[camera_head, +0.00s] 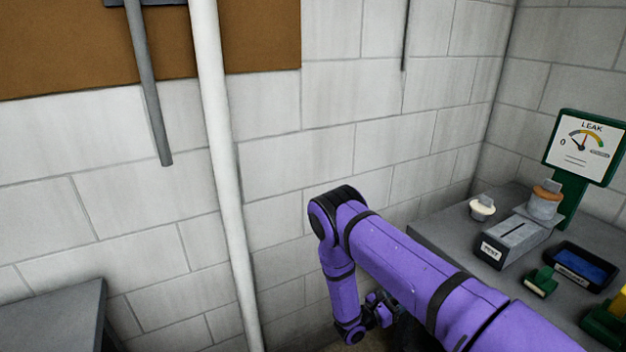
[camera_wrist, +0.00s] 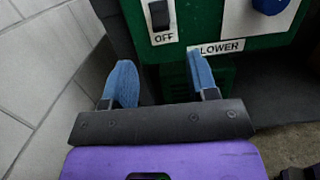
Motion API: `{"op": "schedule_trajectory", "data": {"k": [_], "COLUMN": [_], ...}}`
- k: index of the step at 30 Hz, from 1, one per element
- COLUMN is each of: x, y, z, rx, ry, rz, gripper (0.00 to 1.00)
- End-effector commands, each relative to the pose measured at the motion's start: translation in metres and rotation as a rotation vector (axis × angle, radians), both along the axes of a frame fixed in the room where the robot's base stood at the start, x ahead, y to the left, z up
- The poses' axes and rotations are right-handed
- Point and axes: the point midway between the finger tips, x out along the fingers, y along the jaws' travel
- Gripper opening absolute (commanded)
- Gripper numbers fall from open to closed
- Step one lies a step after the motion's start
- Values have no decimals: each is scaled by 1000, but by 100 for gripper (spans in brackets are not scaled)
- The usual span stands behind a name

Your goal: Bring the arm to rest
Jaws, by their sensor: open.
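My purple arm reaches across the lower middle of the head view and bends downward at its elbow. My gripper (camera_head: 381,309) hangs low near the wall, partly hidden by the arm. In the wrist view my gripper (camera_wrist: 163,85) shows two blue fingers set wide apart with nothing between them. Beyond the fingers is a green panel (camera_wrist: 229,53) with a black switch (camera_wrist: 159,15) marked OFF and a LOWER label (camera_wrist: 222,47). I cannot tell from these views whether a finger touches the panel.
A grey bench (camera_head: 440,229) at right holds a slotted grey box (camera_head: 515,241), a small white cup (camera_head: 482,208), a blue-lined tray (camera_head: 580,267) and a green LEAK gauge (camera_head: 585,147). Another grey surface (camera_head: 50,318) is at lower left. A white pipe (camera_head: 222,160) runs down the block wall.

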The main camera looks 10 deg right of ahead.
Motion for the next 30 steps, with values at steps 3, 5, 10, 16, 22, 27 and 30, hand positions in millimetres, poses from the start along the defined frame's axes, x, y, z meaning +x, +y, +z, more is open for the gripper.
{"op": "schedule_trajectory", "data": {"k": [3, 5, 10, 16, 22, 27, 30], "x": [7, 11, 17, 15, 4, -11, -22], "y": [0, -1, -3, -7, -10, -11, -12], "z": [25, 43, 102, 169, 232, 282, 310], "rx": [30, 56, 144, 257, 381, 494, 563], "ry": [-36, -62, -146, -246, -345, -432, -484], "rz": [-49, -88, -214, -355, -486, -587, -644], "gripper": [53, 53, 53, 53, 53, 53, 53]}}
